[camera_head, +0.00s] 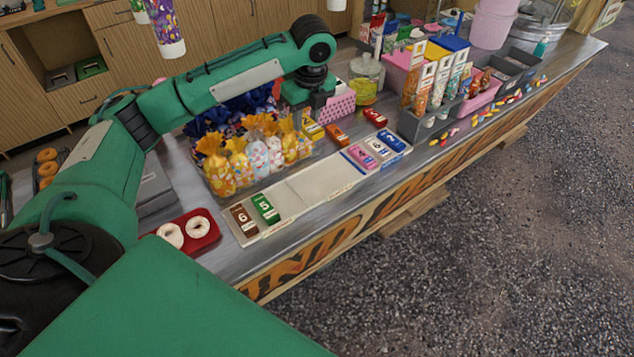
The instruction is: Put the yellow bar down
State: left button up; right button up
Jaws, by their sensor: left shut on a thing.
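The yellow bar (313,131) shows in part just below my left gripper (309,116), at the back of the counter behind the sweet bags. My left gripper points down and is shut on the yellow bar. Its fingers are mostly hidden, and I cannot tell whether the bar touches the counter. A long pale tray (318,190) lies along the front. It holds a brown bar (243,219) and a green bar (265,208) at its left end, and pink (360,158), lilac (376,149) and blue (391,141) bars at its right end. Its middle is bare.
An orange bar (337,134) and a red bar (375,117) lie loose behind the tray. A clear box of sweet bags (242,167) stands left of the gripper. A pink dotted box (338,104) and a glass jar (365,80) stand close on its right.

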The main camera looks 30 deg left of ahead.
pick_arm(q)
jog(key=shift+f+p, duration=1.4)
jog(key=shift+f, duration=8.4)
jog(key=shift+f, duration=0.55)
jog(key=o, duration=1)
notch_tip(320, 180, up, 13)
jog(key=d+b, duration=0.1)
jog(key=shift+s+d+b, duration=0.3)
jog(key=shift+b, duration=0.05)
